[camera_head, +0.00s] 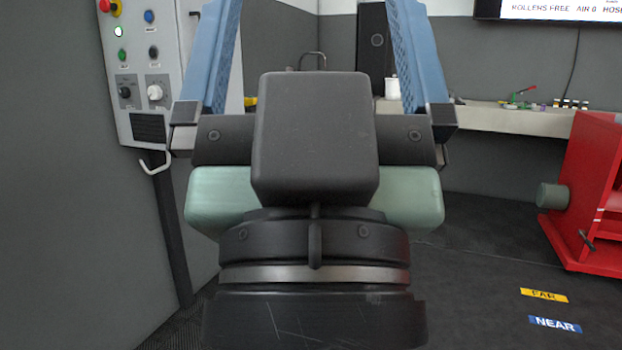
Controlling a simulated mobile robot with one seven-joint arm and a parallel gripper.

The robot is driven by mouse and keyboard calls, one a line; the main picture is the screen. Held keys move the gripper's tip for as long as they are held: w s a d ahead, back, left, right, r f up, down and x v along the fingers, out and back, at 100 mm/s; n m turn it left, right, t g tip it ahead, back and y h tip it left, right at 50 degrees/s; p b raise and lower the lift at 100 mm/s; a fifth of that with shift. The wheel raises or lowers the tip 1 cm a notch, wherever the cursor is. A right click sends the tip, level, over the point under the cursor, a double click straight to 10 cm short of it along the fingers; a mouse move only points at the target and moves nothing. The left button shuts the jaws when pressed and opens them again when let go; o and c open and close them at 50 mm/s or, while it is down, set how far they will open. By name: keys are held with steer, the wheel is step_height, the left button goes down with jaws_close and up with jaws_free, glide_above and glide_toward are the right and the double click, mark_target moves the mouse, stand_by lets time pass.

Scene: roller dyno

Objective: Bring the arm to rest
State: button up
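My gripper (313,25) fills the middle of the head view, seen from behind. Its two blue fingers stand far apart and point up and away from the camera. Their tips run out of the top of the picture. The gap between them shows only the background, so the gripper looks open and empty. My dark wrist and a pale green part behind it cover the centre of the view and hide what is behind them.
A grey control panel (130,60) with buttons and a hook (156,163) stands close at left. A bench (500,119) with small items runs along the back right. A red machine (590,190) stands at right. FAR (544,295) and NEAR (555,324) labels mark open dark floor. A screen (550,10) hangs above.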

step_height(320, 180, up, 34)
steer(key=p, duration=3.1)
steer(key=shift+w+a, duration=0.15)
